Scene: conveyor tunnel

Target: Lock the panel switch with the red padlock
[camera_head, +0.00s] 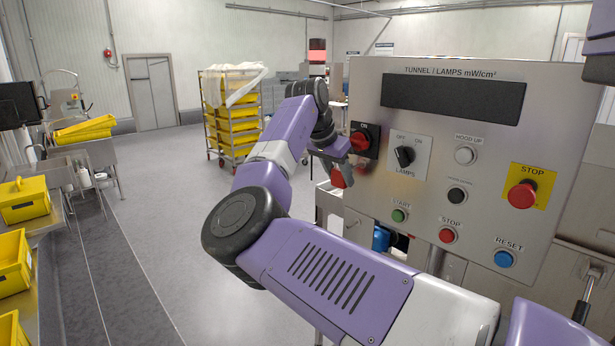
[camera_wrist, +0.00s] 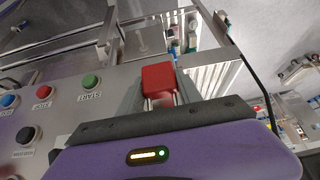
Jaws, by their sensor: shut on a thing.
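The red padlock (camera_head: 337,179) is in my gripper (camera_head: 342,168), just left of the control panel (camera_head: 390,205) and lower left of the panel switch. In the wrist view the red padlock (camera_wrist: 159,79) sits between the fingers of my gripper (camera_wrist: 163,92), its red body beyond the palm edge. Two short metal pieces show below the body, probably its shackle. The panel switch (camera_head: 363,139) has a red knob on a black plate marked ON. My gripper and the padlock are close to it. I cannot tell whether they touch. The switch is not visible in the wrist view.
The panel also carries a LAMPS selector (camera_head: 405,157), a green START button (camera_head: 399,215), a red STOP button (camera_head: 447,235) and a yellow-backed emergency stop (camera_head: 522,195). A rack of yellow crates (camera_head: 232,115) stands behind. The floor (camera_head: 170,220) to the left is clear.

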